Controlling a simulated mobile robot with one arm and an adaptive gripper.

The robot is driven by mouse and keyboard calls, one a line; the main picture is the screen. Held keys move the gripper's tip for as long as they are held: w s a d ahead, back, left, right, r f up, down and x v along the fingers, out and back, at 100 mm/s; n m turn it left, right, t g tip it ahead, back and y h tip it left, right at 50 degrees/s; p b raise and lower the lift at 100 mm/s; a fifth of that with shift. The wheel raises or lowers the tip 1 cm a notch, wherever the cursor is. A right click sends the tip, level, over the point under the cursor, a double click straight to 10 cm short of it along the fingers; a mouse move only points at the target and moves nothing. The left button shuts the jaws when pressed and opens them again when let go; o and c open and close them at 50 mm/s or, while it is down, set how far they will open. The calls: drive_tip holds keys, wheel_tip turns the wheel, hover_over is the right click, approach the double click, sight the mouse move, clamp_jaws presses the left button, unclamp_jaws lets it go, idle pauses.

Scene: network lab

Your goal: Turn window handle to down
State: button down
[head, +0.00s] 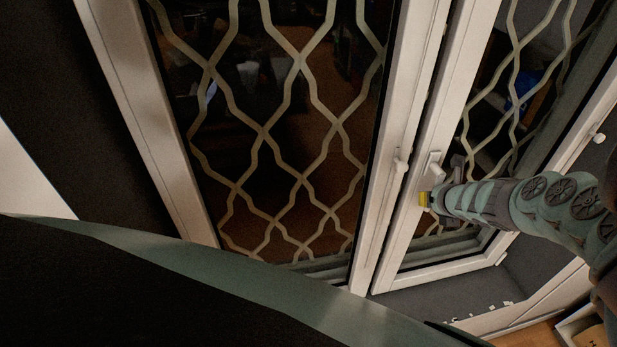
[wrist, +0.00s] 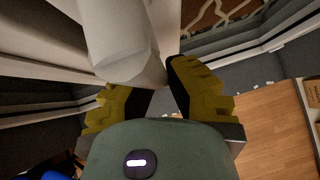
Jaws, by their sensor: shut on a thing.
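The white window handle (head: 433,163) sits on the upright white frame of the right-hand window sash in the head view. Its upper part shows just above my gripper (head: 425,199), and the rest is partly hidden by the fingers. In the wrist view the handle (wrist: 122,45) is a large pale bar coming down from the top and ending at the fingers. My gripper (wrist: 155,88) has yellow-padded fingers on either side of the handle's end and is shut on it. The exact angle of the handle is hard to tell.
The panes carry a pale wavy lattice (head: 262,130). The right sash appears to stand at an angle, with a grey sill area (head: 450,298) below. Wooden floor (wrist: 270,130) shows at lower right.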

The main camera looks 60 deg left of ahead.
drive_tip(key=shift+s+a, duration=0.15)
drive_tip(key=shift+a, duration=0.05)
drive_tip(key=c, duration=0.9)
unclamp_jaws()
drive_tip(key=shift+w+d, duration=0.15)
drive_tip(key=shift+w, duration=0.05)
